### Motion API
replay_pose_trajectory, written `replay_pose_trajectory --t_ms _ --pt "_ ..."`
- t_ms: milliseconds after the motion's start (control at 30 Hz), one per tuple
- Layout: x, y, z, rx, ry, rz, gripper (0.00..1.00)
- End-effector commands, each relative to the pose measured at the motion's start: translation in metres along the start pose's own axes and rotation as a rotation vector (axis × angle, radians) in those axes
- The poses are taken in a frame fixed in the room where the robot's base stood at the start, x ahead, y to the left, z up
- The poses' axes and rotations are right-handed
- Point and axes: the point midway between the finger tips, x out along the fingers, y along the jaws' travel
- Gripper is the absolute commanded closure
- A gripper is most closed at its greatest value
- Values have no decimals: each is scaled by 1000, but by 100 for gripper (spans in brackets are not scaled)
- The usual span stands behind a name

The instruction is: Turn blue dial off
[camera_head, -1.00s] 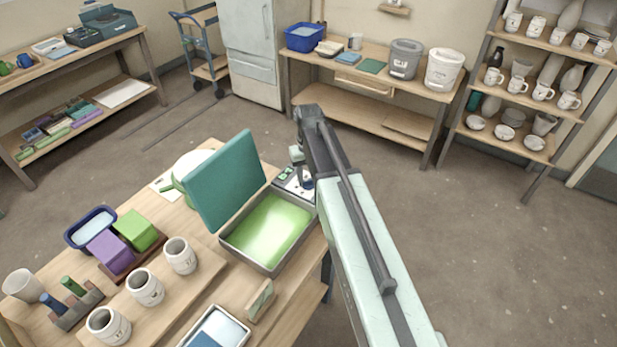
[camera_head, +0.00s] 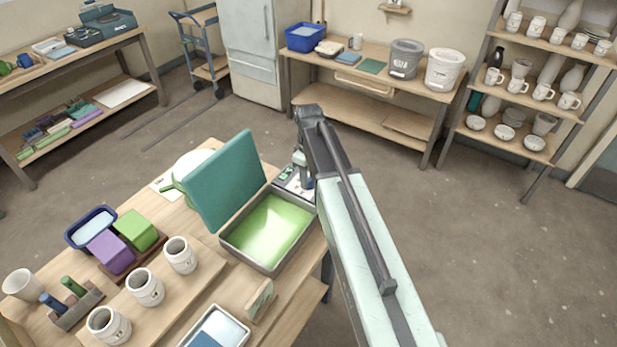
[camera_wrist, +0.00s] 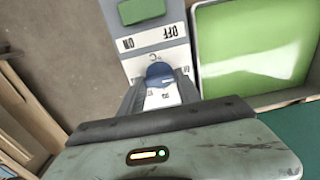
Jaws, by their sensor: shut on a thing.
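The blue dial (camera_wrist: 158,69) sits on a pale control panel (camera_wrist: 160,38) in the wrist view. Printed ON and OFF labels and a green block (camera_wrist: 141,10) lie beyond it on the panel. My gripper (camera_wrist: 160,80) reaches down over the panel with one finger on each side of the dial, shut on it. In the head view the panel (camera_head: 283,179) is at the table's far right edge, partly hidden by my gripper (camera_head: 303,172).
A metal tray with a green inside (camera_head: 266,228) stands right beside the panel, with a teal lid (camera_head: 225,182) raised at its left. White cups (camera_head: 180,255), a purple block (camera_head: 110,252) and a green block (camera_head: 137,230) stand further left. Open floor lies to the right.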

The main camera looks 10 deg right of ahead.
Motion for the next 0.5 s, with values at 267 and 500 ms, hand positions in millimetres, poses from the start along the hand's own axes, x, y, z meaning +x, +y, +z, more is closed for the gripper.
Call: replay_pose_trajectory --t_ms 267,500 --pt "0 0 0 -32 0 0 100" --pt "0 0 0 -33 0 0 100"
